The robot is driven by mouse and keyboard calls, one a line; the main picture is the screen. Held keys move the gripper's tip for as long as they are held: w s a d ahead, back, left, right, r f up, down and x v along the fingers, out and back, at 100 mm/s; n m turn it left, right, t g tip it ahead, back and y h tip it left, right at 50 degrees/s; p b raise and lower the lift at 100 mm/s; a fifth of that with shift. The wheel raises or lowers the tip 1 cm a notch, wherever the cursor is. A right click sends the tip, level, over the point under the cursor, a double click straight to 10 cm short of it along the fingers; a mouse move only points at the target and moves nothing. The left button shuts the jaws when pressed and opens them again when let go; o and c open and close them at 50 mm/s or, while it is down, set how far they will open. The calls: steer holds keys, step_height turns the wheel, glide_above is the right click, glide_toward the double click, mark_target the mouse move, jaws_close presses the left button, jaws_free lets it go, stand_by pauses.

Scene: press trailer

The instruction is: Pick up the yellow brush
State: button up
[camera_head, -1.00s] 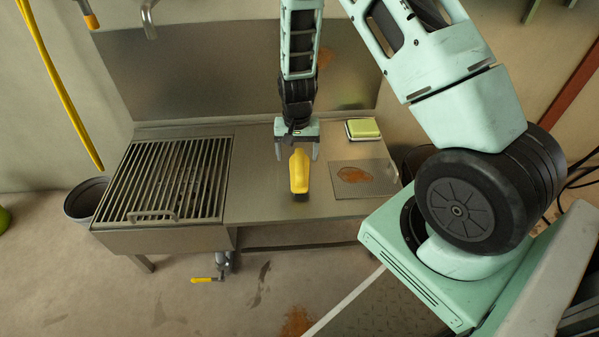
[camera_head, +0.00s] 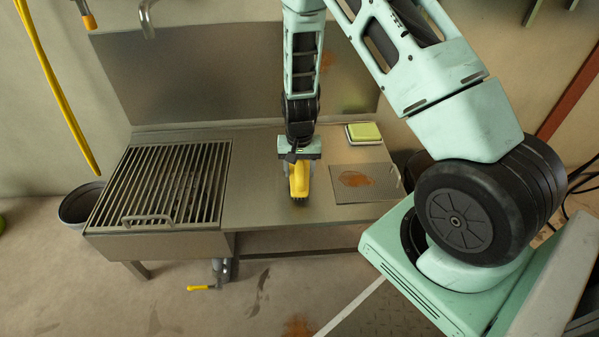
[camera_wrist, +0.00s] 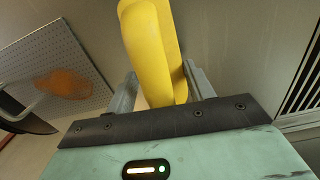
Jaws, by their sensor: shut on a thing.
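The yellow brush (camera_head: 299,180) is at the middle of the steel counter (camera_head: 255,205), with its dark bristle end toward the counter's front edge. My gripper (camera_head: 298,172) is over the brush and shut on it. In the wrist view the yellow brush (camera_wrist: 152,50) rises between the two grey fingers of my gripper (camera_wrist: 158,88). The bristles are out of sight in the wrist view. I cannot tell whether the brush still touches the counter.
A slatted grate (camera_head: 165,183) with a handle fills the counter's left side. A perforated plate (camera_head: 365,183) with an orange-brown stain lies to the right of the brush. A yellow-green sponge (camera_head: 363,131) sits behind it. A bucket (camera_head: 80,205) stands at the far left.

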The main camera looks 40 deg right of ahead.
step_height(320, 180, up, 10)
steer(key=p, duration=0.4)
steer(key=shift+o, duration=0.9)
steer(key=shift+c, duration=0.2)
